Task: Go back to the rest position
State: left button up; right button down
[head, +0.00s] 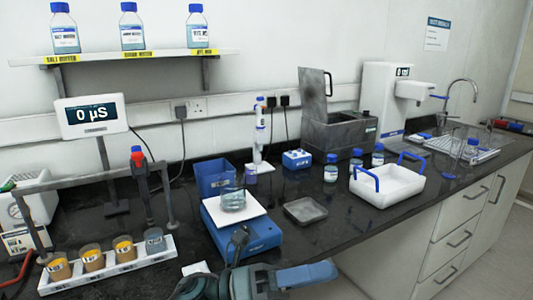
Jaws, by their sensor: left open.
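My left gripper (240,236) is open, a small dark shape in front of the blue balance (262,236). I cannot tell whether it touches the balance. Nothing shows between its fingers. Parts of my own arm cross the bottom edge below it. A glass beaker (233,200) with bluish liquid stands on the balance's white plate. My right gripper is not in view.
A grey tray (305,210), a white basket (387,187) and bottles lie to the right. Some bench front is clear right of the balance.

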pick_arm(q)
jog(key=w+a+f+n+t+y+p, duration=0.1)
jog(key=a+f+n+t+y, duration=0.4)
jog(key=n, duration=0.6)
jog(key=w+a+f+n+t+y, duration=0.1)
jog(key=a+f+n+t+y, duration=0.3)
jog(key=n+t, duration=0.5)
jog(key=w+a+f+n+t+y+p, duration=0.15)
jog(key=a+f+n+t+y, duration=0.35)
jog(key=n, duration=0.7)
jog(key=s+a+f+n+g+y, duration=0.2)
jog(key=s+a+f+n+g, duration=0.1)
jog(key=s+f, duration=0.3)
jog(key=s+a+f+n+g+y, duration=0.2)
jog(key=s+f+n, duration=0.4)
jog(key=f, duration=0.5)
jog(key=shift+s+a+n+g+y, duration=0.35)
jog(key=shift+a+g, duration=0.35)
jog(key=shift+a, duration=0.5)
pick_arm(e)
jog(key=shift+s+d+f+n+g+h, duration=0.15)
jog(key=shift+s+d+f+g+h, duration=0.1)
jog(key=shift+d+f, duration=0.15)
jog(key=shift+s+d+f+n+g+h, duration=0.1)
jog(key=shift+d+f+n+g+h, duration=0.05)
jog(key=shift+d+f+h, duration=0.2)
pick_arm(q)
jog(key=shift+w, duration=0.1)
